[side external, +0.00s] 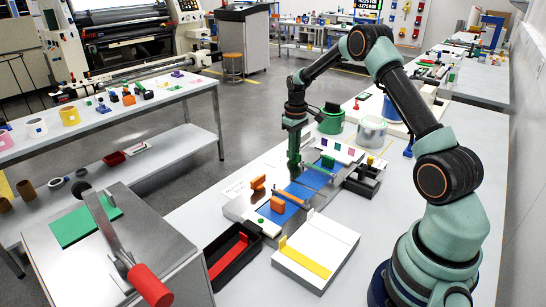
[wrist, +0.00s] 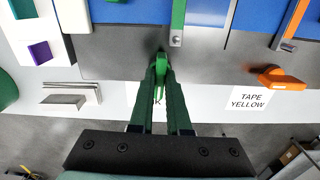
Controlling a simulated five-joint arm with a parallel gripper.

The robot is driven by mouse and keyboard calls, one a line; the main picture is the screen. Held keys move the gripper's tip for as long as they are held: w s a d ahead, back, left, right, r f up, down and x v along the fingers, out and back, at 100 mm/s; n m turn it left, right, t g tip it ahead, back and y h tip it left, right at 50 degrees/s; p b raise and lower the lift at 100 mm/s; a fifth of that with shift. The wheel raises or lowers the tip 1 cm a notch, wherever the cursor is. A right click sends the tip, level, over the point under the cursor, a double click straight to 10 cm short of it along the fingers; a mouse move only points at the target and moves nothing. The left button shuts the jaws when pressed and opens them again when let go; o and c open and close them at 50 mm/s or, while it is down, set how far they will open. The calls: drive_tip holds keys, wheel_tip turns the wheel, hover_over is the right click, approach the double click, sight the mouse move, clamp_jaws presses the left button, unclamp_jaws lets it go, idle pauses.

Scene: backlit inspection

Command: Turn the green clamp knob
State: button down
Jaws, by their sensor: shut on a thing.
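The green clamp knob (wrist: 160,64) shows in the wrist view at the near edge of the grey plate, seen narrow side on. My gripper (wrist: 159,84) is shut on it, with a dark green finger on each side. The fingers cover part of the knob. A green clamp bar (wrist: 178,22) lies over the blue sheet (wrist: 130,10) just beyond it. In the side external view my gripper (side external: 294,172) points straight down at the far side of the clamping plate (side external: 237,207); the knob is hard to make out there behind the fingers.
An orange knob (wrist: 283,78) stands to the right in the wrist view, near a "TAPE YELLOW" label (wrist: 248,101). In the side external view, a green can (side external: 331,121), a dark divided tray (side external: 365,180), a white box (side external: 337,238) and a black bin (side external: 216,279) surround the plate.

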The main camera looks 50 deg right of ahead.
drive_tip(key=shift+r+n, duration=0.15)
drive_tip(key=shift+n, duration=0.25)
drive_tip(key=c, duration=0.9)
unclamp_jaws()
drive_tip(key=shift+r, duration=6)
